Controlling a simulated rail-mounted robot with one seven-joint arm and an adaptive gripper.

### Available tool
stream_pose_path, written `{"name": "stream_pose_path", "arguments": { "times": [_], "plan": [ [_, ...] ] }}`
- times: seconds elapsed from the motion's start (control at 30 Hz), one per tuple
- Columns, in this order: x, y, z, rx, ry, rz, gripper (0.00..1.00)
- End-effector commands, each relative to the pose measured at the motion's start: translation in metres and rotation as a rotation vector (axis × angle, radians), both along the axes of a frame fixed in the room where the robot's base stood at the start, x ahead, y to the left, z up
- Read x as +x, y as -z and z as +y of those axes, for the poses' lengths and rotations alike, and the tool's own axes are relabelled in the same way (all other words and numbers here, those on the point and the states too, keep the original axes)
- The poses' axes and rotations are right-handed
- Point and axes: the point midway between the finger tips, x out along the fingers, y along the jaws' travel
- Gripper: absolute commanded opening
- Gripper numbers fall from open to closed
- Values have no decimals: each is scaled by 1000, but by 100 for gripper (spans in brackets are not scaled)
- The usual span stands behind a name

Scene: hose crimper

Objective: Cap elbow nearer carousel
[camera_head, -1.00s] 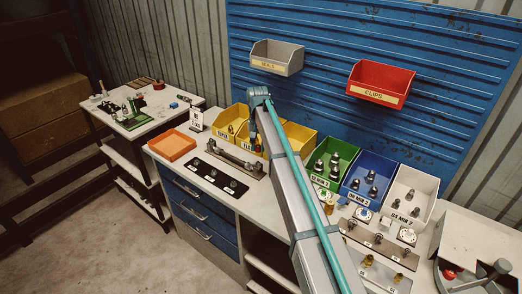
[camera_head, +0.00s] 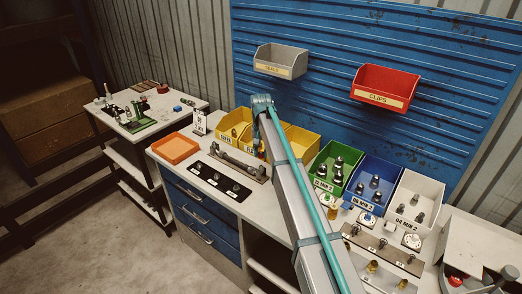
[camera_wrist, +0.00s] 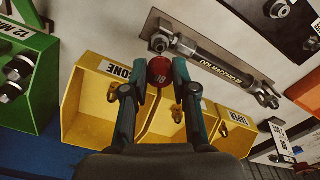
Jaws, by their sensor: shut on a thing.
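In the wrist view, my gripper (camera_wrist: 159,68) is shut on a small red cap (camera_wrist: 159,74) marked with dark characters. The right elbow (camera_wrist: 268,98) is farther from the cap.
Yellow bins (camera_wrist: 95,112) lie directly below my gripper in the wrist view. A green bin (camera_head: 333,168), a blue bin (camera_head: 375,184) and a white bin (camera_head: 414,200) stand to the right. An orange tray (camera_head: 176,148) and a dark fitting strip (camera_head: 222,181) are left and in front.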

Motion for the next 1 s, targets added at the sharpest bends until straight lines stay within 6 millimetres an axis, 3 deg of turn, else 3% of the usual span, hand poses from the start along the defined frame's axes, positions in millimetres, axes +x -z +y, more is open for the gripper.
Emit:
{"name": "stream_pose_path", "arguments": {
  "times": [0.4, 1.0],
  "plan": [
    [0, 34, 0, 0, 0, 0, 13],
    [0, 37, 0, 0, 0, -1, 13]
  ]
}}
